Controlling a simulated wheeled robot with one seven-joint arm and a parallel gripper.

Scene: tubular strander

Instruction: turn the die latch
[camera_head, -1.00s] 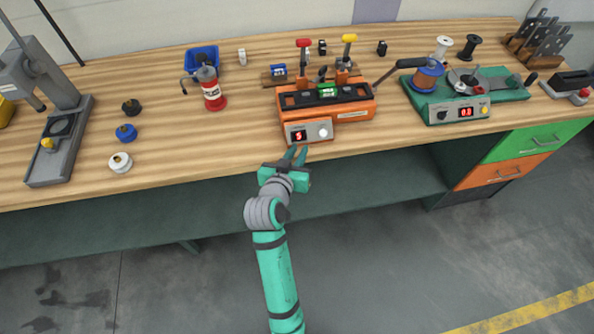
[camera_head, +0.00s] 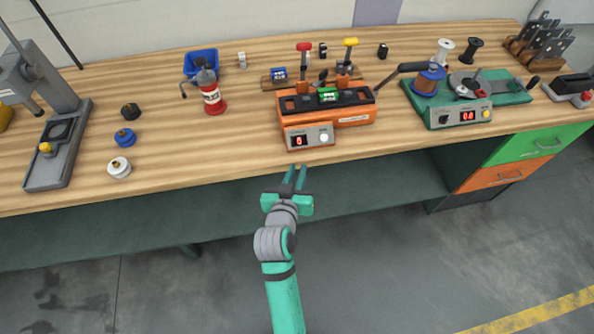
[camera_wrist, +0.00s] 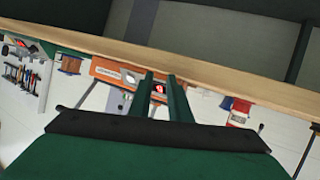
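The orange machine (camera_head: 350,117) stands on the bench, with a red-topped lever (camera_head: 303,48), a yellow-topped lever (camera_head: 350,43), a green block (camera_head: 328,95) in its dark top channel and a small red display in front. I cannot tell which part is the die latch. My gripper (camera_head: 295,169) is in front of the bench edge, below and apart from the machine. Its two fingers are parallel with an empty gap between them. In the wrist view the fingers (camera_wrist: 159,76) point towards the orange machine (camera_wrist: 118,73), and the red display shows between them.
A green winding machine (camera_head: 470,112) with a copper spool stands to the right. A red bottle (camera_head: 212,97), a blue bin (camera_head: 201,62) and a grey press (camera_head: 66,140) are to the left. The wood in front of the orange machine is clear.

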